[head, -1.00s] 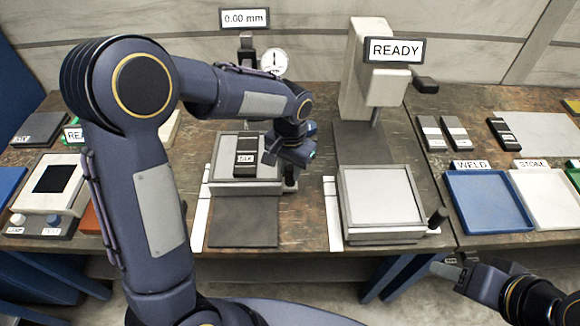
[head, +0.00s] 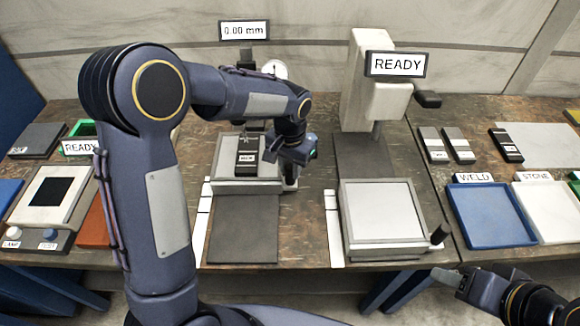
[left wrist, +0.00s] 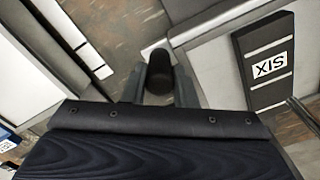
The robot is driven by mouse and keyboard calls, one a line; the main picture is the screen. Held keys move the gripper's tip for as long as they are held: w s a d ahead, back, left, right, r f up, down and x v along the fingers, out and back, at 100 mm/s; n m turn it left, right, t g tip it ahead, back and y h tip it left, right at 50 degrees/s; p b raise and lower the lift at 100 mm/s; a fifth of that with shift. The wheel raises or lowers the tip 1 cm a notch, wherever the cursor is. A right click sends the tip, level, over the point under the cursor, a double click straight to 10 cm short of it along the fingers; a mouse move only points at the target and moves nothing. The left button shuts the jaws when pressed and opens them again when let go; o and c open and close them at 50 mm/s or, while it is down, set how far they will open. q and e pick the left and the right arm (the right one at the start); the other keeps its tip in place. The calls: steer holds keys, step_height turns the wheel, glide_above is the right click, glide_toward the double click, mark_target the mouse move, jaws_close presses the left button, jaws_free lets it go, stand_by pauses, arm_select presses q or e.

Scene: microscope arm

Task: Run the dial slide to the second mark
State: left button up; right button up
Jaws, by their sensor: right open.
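The dial slide (head: 225,186) is a grey plate in front of a round dial gauge (head: 275,69). Its display (head: 244,31) reads 0.00 mm. A dark block marked SIX (head: 247,157) lies on the plate. It also shows in the left wrist view (left wrist: 267,68). A pale strip with dark marks (head: 201,225) runs along the slide's left side. My left gripper (head: 292,155) is at the slide's right edge. In the left wrist view its fingers flank a black knob (left wrist: 158,70); contact is unclear. My right gripper (head: 446,276) is open and empty, low at the right.
The microscope (head: 370,75) with a READY sign (head: 397,64) stands to the right; its stage (head: 383,212) has its own side knob (head: 440,233). A blue tray (head: 490,212) and a white tray (head: 553,210) lie farther right. A bare dark track (head: 243,228) lies in front of the slide.

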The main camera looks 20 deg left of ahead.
arm_select(q)
steer(key=o, duration=0.4)
steer(key=shift+w, duration=0.1)
steer(key=shift+r, duration=3.95)
steer(key=shift+a, duration=0.1)
steer(key=s+a+n+t+h, duration=0.1)
steer(key=s+a+t, duration=0.1)
steer(key=s, duration=0.6)
steer(key=s+a+r+n+t+h, duration=0.1)
steer(key=s+a+n, duration=0.1)
steer(key=s, duration=0.6)
steer(key=s+a+r+n+t+h, duration=0.1)
steer(key=s+a+n+t, duration=0.1)
steer(key=s, duration=0.6)
steer(key=shift+s+a+r+t+h, duration=0.2)
steer(key=shift+a+t+h, duration=0.1)
steer(key=shift+h, duration=0.1)
